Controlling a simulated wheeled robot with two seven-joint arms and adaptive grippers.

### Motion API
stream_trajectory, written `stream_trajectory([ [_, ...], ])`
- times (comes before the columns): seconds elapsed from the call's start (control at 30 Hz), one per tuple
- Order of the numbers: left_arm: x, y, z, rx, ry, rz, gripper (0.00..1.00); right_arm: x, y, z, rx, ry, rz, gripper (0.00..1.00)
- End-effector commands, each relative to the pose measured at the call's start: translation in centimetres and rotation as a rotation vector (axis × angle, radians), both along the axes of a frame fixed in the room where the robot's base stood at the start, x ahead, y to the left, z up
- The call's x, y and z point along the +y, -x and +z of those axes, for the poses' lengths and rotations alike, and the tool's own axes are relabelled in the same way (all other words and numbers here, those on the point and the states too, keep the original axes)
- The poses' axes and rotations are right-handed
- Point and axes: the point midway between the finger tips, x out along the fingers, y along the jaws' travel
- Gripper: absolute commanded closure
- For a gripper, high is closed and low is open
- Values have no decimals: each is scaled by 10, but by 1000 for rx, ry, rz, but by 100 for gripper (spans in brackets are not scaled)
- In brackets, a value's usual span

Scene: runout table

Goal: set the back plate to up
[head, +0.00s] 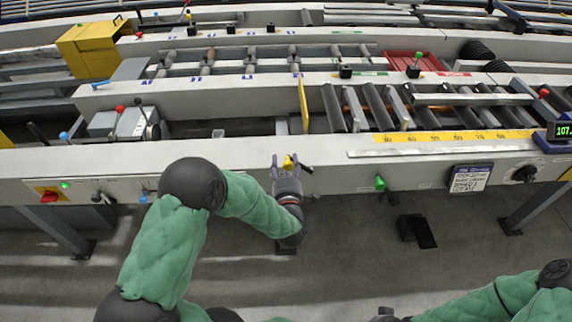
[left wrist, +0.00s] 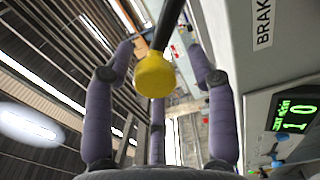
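A yellow knob (head: 288,162) on a lever stands at the front face of the runout table (head: 240,153). In the left wrist view the yellow knob (left wrist: 154,75) sits at the end of a black rod, between my finger pads. My left gripper (head: 291,168) is open around the knob; I see no clear contact on either side. A yellow upright plate (head: 303,103) stands behind it at the left end of the rollers; I cannot tell if it is the back plate. The dark end of my right arm (head: 386,315) shows at the bottom edge, its fingers unclear.
A green knob (head: 380,183) and a black dial (head: 525,174) are on the front face to the right. A red switch (head: 48,197) is at the far left. In the left wrist view a panel labelled "BRAK" (left wrist: 263,24) and a green display (left wrist: 295,116) lie close on the right.

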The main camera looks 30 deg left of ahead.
Motion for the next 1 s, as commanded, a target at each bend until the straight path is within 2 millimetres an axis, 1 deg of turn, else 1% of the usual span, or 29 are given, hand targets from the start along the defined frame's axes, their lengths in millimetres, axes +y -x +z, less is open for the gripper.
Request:
stream_trajectory([
  [0.17,-3,1,-1,2,0,-4,44,0,0,0,0,0,0,100],
  [0.27,-8,7,-1,2,0,-6,44,0,0,0,0,0,0,100],
  [0.37,-16,19,-1,2,0,-7,44,0,0,0,0,0,0,100],
  [0.7,-53,75,0,0,-1,-7,44,0,0,0,0,0,0,100],
  [0.83,-62,88,0,0,0,-3,44,0,0,0,0,0,0,100],
  [1.0,-67,98,-1,1,1,-1,44,0,0,0,0,0,0,100],
])
